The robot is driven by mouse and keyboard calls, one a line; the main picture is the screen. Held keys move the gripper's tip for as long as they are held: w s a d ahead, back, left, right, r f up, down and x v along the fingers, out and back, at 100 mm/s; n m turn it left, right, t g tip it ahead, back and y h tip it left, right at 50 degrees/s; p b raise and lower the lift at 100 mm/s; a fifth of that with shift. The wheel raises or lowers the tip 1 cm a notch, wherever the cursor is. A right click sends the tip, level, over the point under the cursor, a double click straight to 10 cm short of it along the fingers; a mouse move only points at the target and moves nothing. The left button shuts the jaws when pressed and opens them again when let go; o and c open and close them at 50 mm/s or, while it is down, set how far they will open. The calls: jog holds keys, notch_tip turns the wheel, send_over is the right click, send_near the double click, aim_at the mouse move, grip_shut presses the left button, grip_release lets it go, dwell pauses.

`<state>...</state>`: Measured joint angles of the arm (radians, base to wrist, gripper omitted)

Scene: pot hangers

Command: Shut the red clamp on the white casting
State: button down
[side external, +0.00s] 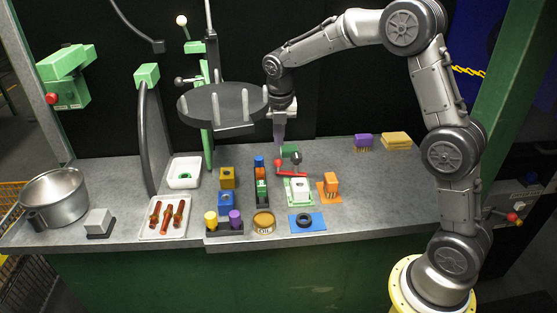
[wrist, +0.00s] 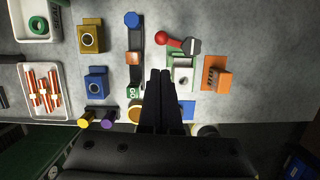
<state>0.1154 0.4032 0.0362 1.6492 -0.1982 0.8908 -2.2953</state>
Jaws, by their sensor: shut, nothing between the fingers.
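The white casting (side external: 299,188) sits in a pale green fixture near the middle of the bench. It also shows in the wrist view (wrist: 182,77), with a dark round hole in it. The red clamp (side external: 291,174) is just behind the casting, with a red arm, a red ball and a dark knob. In the wrist view its red ball (wrist: 168,41) lies up and left of the casting. My gripper (side external: 278,149) points down above and behind the clamp, apart from it. Its fingers (wrist: 160,73) are together and empty. I cannot tell whether the clamp presses on the casting.
An orange block (side external: 331,183) stands right of the casting, and a dark rack of coloured parts (side external: 261,190) left. A blue plate with a black ring (side external: 305,222) lies in front. A round grey turntable with pegs (side external: 218,104) overhangs at left. The bench's right side is mostly clear.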

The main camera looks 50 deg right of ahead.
jog(key=x, duration=1)
jog(key=shift+s, duration=0.1)
